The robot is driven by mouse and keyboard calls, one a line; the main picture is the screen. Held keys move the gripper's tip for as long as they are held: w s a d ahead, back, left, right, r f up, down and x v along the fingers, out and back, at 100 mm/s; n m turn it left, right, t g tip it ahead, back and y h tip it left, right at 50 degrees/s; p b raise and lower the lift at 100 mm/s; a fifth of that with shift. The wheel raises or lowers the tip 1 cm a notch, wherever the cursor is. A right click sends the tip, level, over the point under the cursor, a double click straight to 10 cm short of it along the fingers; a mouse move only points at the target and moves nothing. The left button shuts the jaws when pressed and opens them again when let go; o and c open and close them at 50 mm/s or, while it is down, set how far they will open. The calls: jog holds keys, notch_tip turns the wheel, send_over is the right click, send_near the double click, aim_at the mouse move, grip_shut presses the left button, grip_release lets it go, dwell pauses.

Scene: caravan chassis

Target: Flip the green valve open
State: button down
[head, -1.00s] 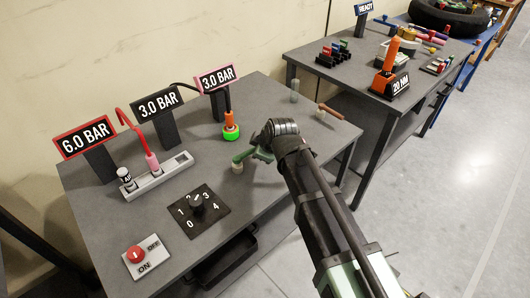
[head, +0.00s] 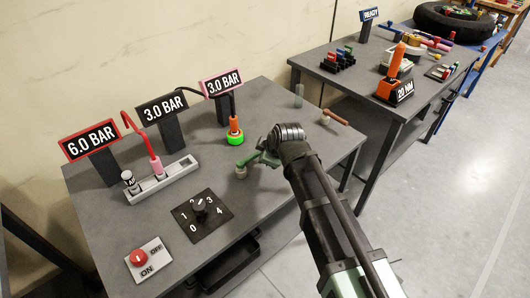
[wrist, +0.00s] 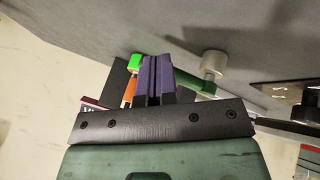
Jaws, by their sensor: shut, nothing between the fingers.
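The green valve (head: 246,161) is a lever on a pale round pivot (head: 240,173), on the grey bench in front of the green-ringed orange fitting. In the wrist view the green lever (wrist: 188,82) runs from the pale pivot (wrist: 213,62) to behind my fingers. My gripper (head: 263,156) is at the lever's far end in the head view. In the wrist view its purple fingers (wrist: 159,75) are shut together with nothing between them. They overlap the lever in the picture; I cannot tell whether they touch it. The lever's end is partly hidden.
An orange fitting with a green ring (head: 236,133) stands close behind the valve. A brown-handled lever (head: 335,117) and a grey post (head: 298,95) are to the right. A dial (head: 202,207), a red-button switch (head: 140,258) and pressure signs (head: 90,138) are on the left.

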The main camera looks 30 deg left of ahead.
jog(key=d+r, duration=0.1)
jog(key=d+p, duration=0.1)
jog(key=d+r+p, duration=0.1)
jog(key=shift+s+d+r, duration=0.35)
jog(key=w+d+r+p, duration=0.2)
jog(key=d+r+p, duration=0.2)
jog(key=r+p, duration=0.2)
jog(key=shift+d+r+p, duration=0.15)
jog(key=shift+r+p, duration=0.05)
jog(key=shift+p, duration=0.15)
jog(key=shift+w, duration=0.1)
jog(key=s+d+f+m+g+h, duration=0.1)
jog(key=d+m, duration=0.6)
jog(key=d, duration=0.7)
jog(key=s+d+f+m+g+h, duration=0.1)
jog(key=d+m+h, duration=0.2)
jog(key=d+m, duration=0.4)
jog(key=s+d+f+m+g+h, duration=0.1)
jog(key=d+m, duration=0.6)
jog(key=d, duration=1.5)
jog(key=shift+s+d+m+h, duration=0.35)
jog(key=shift+s+m+h, duration=0.05)
jog(key=shift+s+h, duration=0.1)
